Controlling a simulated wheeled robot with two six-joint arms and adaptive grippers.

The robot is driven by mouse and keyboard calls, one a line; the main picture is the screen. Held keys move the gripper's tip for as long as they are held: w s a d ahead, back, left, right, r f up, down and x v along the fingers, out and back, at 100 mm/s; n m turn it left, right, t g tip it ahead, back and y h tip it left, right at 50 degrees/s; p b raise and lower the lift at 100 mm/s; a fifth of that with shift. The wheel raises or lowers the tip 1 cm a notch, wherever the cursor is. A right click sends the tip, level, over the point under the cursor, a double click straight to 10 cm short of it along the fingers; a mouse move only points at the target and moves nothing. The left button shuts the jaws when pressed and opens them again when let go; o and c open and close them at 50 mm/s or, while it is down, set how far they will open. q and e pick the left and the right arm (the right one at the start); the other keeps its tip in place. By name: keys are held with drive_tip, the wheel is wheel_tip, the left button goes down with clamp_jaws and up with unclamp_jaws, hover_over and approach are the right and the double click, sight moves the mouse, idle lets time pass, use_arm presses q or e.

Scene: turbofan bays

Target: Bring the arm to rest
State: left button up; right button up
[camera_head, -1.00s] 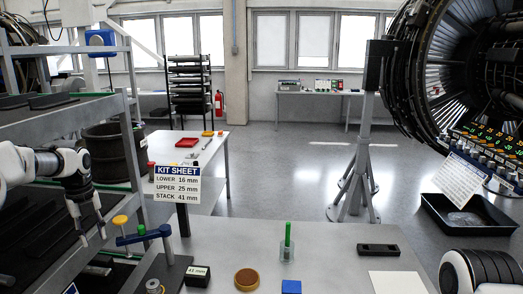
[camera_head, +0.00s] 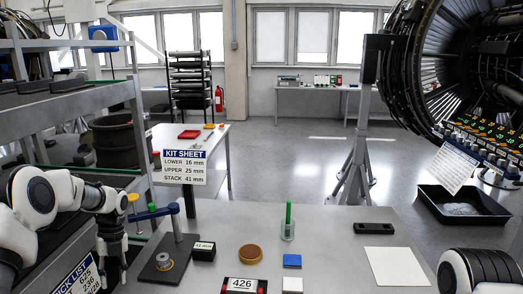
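My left arm comes in from the left, bent at the elbow. Its gripper (camera_head: 112,270) points down beside the left edge of the grey table (camera_head: 335,225). The fingers look parted, with nothing seen between them. A dark plate (camera_head: 150,276) bearing a round metal piece (camera_head: 164,262) and a post with a blue arm (camera_head: 152,213) stands just right of the gripper. My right arm shows only as a link at the lower right corner; its gripper is out of view.

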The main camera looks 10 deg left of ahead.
use_arm(q)
drive_tip(key=s+d+f+g+b, duration=0.1)
drive_tip(key=s+d+f+b, duration=0.1)
drive_tip(key=s+d+f, duration=0.6)
drive_tip(key=s+d+f+g+b, duration=0.1)
drive_tip(key=s+d+f, duration=0.3)
drive_tip(key=f, duration=0.7)
drive_tip(key=s+d+f+n+t+b, duration=0.1)
drive_tip(key=s+d+f+n, duration=0.3)
drive_tip(key=s+n, duration=0.6)
drive_tip(key=s+d+f+n+t+b, duration=0.1)
drive_tip(key=s+d+f+n+t, duration=0.3)
drive_tip(key=s+n, duration=0.6)
drive_tip(key=d+n, duration=0.2)
drive_tip(key=n, duration=0.5)
drive_tip(key=shift+d+f, duration=0.2)
drive_tip(key=shift+f, duration=0.2)
